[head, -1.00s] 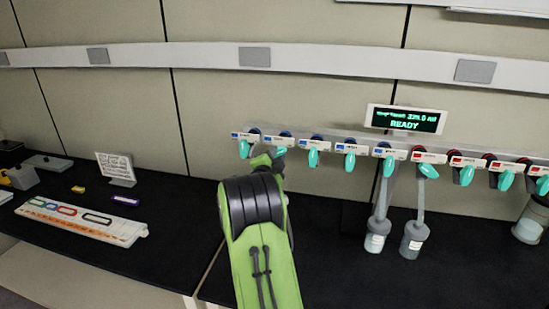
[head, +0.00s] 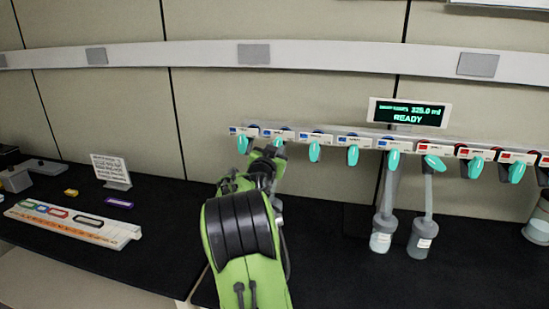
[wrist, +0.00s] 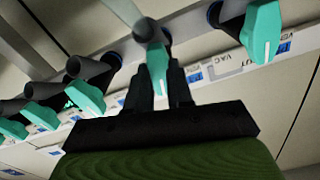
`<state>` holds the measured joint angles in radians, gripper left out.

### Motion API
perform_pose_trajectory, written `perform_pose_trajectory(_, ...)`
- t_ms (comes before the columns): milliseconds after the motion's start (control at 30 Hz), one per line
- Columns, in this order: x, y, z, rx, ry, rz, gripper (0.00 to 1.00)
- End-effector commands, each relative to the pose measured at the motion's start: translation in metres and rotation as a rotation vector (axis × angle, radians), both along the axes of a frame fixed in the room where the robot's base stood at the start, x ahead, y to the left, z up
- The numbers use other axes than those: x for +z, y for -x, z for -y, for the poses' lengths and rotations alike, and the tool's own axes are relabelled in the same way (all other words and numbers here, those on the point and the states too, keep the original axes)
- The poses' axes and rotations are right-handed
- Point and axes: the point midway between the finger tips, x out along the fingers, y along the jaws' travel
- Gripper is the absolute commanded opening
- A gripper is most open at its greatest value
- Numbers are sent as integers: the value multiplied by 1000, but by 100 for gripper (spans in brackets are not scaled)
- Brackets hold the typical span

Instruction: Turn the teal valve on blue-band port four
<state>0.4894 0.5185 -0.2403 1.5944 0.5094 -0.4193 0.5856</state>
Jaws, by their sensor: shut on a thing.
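A row of ports with teal valve handles runs along a pale manifold rail, with blue bands on the left ports and red bands on the right. My gripper (wrist: 157,82) is shut on a teal valve handle (wrist: 158,65) in the wrist view, one finger on each side. In the head view this looks like the second handle from the left (head: 279,139), with my wrist just below it. The port numbers are too small to read. Another teal handle (wrist: 262,32) is to the right in the wrist view, and several stand to the left.
Two flasks (head: 382,238) (head: 422,240) hang below ports right of centre, and another container (head: 538,228) is at the right edge. A display (head: 409,113) reads READY. A white rack (head: 70,226) and a small sign (head: 111,170) occupy the left counter. Dark counter below the rail is mostly clear.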

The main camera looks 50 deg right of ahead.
Motion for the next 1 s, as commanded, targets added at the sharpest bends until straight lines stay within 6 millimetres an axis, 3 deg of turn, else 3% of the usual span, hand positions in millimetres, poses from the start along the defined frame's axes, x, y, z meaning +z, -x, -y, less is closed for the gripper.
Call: perform_pose_trajectory(1000,-1,2,1,1,375,-882,0)
